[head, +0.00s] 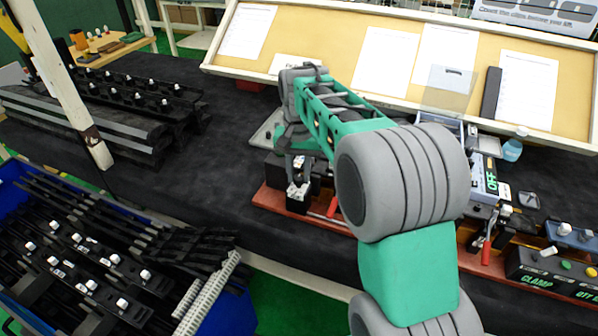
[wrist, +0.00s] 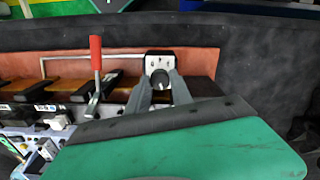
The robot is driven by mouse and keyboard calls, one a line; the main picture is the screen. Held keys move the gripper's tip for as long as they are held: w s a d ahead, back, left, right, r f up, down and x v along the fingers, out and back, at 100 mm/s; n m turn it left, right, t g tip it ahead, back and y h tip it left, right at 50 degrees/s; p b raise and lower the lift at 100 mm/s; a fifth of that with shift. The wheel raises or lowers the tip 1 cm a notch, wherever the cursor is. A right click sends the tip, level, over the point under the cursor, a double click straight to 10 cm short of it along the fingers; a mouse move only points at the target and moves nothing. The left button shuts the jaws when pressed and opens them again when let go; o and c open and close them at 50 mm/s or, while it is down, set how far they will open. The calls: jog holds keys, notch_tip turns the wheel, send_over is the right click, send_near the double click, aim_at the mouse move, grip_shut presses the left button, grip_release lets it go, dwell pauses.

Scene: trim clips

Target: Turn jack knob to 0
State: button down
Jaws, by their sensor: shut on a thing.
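The jack knob (wrist: 160,78) is a small dark round knob on a pale face plate (wrist: 160,62) with dark marks in the wrist view. My gripper (wrist: 161,88) reaches it from below in that view, its two grey fingers closed on the knob's sides. In the head view my gripper (head: 298,180) points down at the left end of the red-brown base, over a small white-and-black box (head: 298,197). The fingers and arm hide part of the knob there. The marks are too small to read, so I cannot tell the knob's setting.
A red-handled lever (wrist: 96,55) stands just left of the knob in the wrist view. A control box marked CLAMP (head: 550,275) is at the right. A blue bin (head: 225,310) of black trim parts is at the lower left.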

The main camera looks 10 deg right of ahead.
aim_at(299, 178)
jog(key=shift+r+m, duration=0.1)
jog(key=shift+m, duration=1.1)
jog(key=c, duration=1.1)
grip_release()
jog(key=shift+c, duration=0.2)
notch_tip(299, 178, up, 8)
jog(key=shift+f+b, duration=0.25)
jog(key=shift+b, duration=0.05)
jog(key=shift+r, duration=0.1)
jog(key=shift+s, duration=0.15)
